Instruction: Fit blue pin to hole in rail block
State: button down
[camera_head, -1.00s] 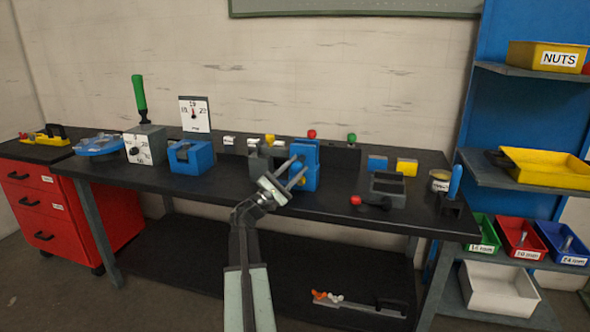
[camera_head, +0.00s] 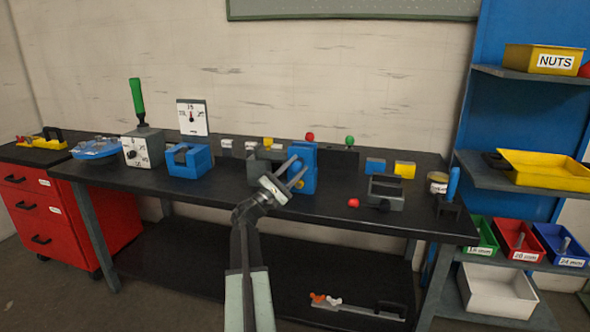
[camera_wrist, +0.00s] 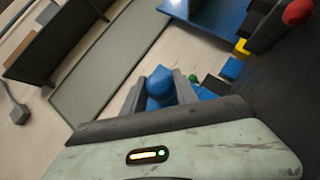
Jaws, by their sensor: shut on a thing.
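My gripper (camera_head: 295,174) is over the middle of the bench in the head view, its two fingers pointing up and right. In the wrist view, its fingers (camera_wrist: 160,84) are shut on the blue pin (camera_wrist: 160,80), which shows a rounded blue end between them. The pin is hard to make out in the head view. An upright blue block (camera_head: 304,160) stands just behind the fingers and may be the rail block. I cannot see its hole, or tell whether pin and block touch.
A grey block (camera_head: 385,196) and a red ball (camera_head: 353,203) are to the right on the dark bench. A blue handle (camera_head: 454,183) stands at the right end. A blue cradle (camera_head: 189,164) and a white-faced box (camera_head: 142,150) are to the left.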

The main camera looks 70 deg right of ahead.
jog(key=shift+d, duration=0.65)
jog(key=c, duration=0.9)
grip_release()
jog(key=b+v, duration=0.4)
jog(key=v, duration=0.3)
jog(key=shift+a+f, duration=0.15)
jog(key=shift+f, duration=0.1)
jog(key=shift+w+a, duration=0.2)
